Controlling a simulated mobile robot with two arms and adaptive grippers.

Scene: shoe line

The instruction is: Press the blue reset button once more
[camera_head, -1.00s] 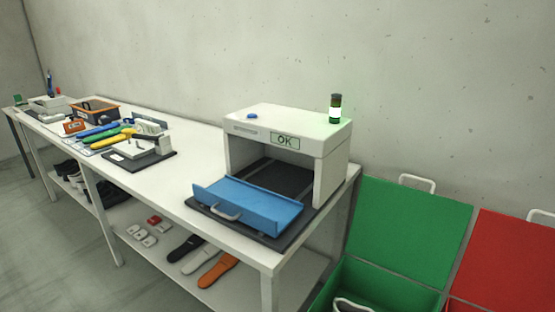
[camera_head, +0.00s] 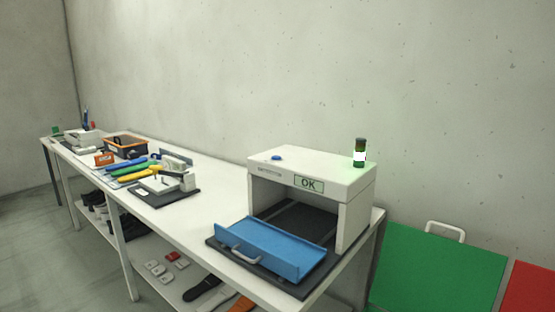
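The blue reset button (camera_head: 277,157) sits on top of the white inspection box (camera_head: 330,172), near its left front. The box stands at the right end of the long white table. Its front display (camera_head: 309,184) reads "OK" on green. A signal light (camera_head: 360,152) on top of the box glows green. The blue front flap (camera_head: 268,248) with a white handle is folded down over the dark base mat, and the box opening looks empty. Neither gripper shows in the head view, and nothing touches the button.
The white table (camera_head: 215,221) runs away to the left with a white fixture (camera_head: 170,180), colored tools and an orange-edged bin (camera_head: 126,144). A lower shelf holds shoes and soles. A green lid (camera_head: 440,268) and a red lid (camera_head: 530,290) stand at the right.

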